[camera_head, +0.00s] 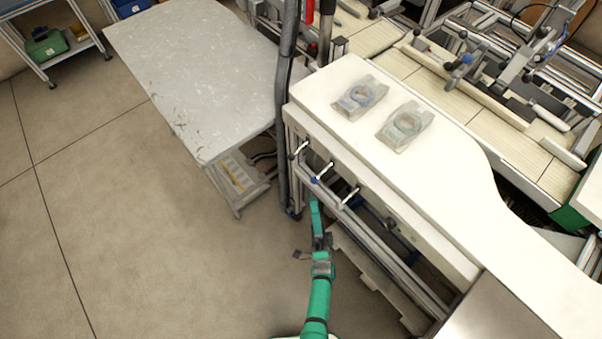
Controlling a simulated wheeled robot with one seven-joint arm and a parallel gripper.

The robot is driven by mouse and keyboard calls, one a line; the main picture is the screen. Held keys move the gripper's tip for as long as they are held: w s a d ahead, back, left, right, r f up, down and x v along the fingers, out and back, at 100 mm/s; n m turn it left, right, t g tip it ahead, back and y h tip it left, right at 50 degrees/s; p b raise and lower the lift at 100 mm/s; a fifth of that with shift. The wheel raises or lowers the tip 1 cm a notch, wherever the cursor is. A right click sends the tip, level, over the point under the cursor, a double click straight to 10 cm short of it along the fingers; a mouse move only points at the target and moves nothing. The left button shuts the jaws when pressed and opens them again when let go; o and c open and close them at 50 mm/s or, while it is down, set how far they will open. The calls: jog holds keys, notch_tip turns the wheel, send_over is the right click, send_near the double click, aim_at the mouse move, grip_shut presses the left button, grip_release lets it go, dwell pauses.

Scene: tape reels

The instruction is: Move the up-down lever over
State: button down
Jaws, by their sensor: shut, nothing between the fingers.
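Several small levers stick out from the front side of the white-topped bench. A lever with a pale handle (301,147) is at the left, one with a blue base (322,172) is beside it, and another pale one (350,196) is further right. I cannot tell which is the up-down lever, or its exact position. My gripper (315,204), at the end of my green arm, is shut and empty. In the picture it is below the blue-based lever and left of the third lever. It appears apart from all of them.
The white bench top (455,220) carries two translucent reel holders (360,95) (405,125). A grey post (285,110) stands at the bench's left corner. A grey table (200,70) is left of it. The floor (150,240) at left is clear.

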send_near(298, 151)
jog(key=d+r, duration=0.2)
jog(key=shift+w+a+r+h, duration=0.15)
jog(key=shift+w+a+r, duration=0.15)
jog(key=shift+w+a, duration=0.35)
jog(key=shift+w+a+r+h, duration=0.15)
jog(key=shift+w+a+r, duration=0.1)
jog(key=shift+w+a, duration=0.4)
jog(key=shift+s+a, duration=0.15)
jog(key=shift+a, duration=0.05)
